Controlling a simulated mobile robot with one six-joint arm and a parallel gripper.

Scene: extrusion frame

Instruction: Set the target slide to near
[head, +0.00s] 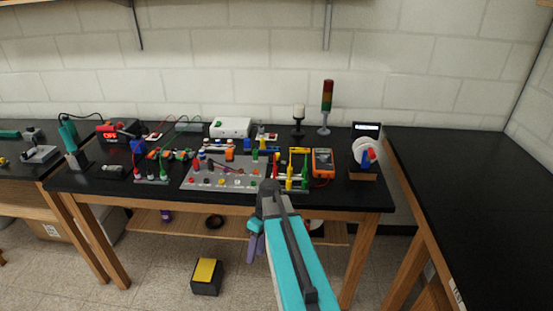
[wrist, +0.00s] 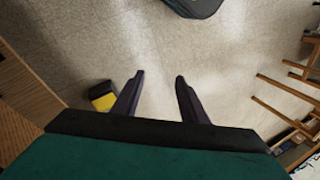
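I cannot make out which part is the target slide. A grey panel (head: 215,178) with several small coloured knobs and fittings lies on the black workbench, left of my arm. Just right of it stand small upright red, green and yellow pieces (head: 289,180), too small to identify as slides. My gripper (head: 254,256) hangs in front of the bench, below its top, with its dark purple fingers pointing down. In the wrist view my gripper (wrist: 158,77) is open and empty above the floor, with a clear gap between the fingers. No slide shows in the wrist view.
The bench holds an orange multimeter (head: 322,162), a signal tower (head: 326,105), a white box (head: 231,127) and a spool (head: 366,150). Another black bench (head: 470,200) stands at the right. A yellow-topped black box (head: 206,276) sits on the floor.

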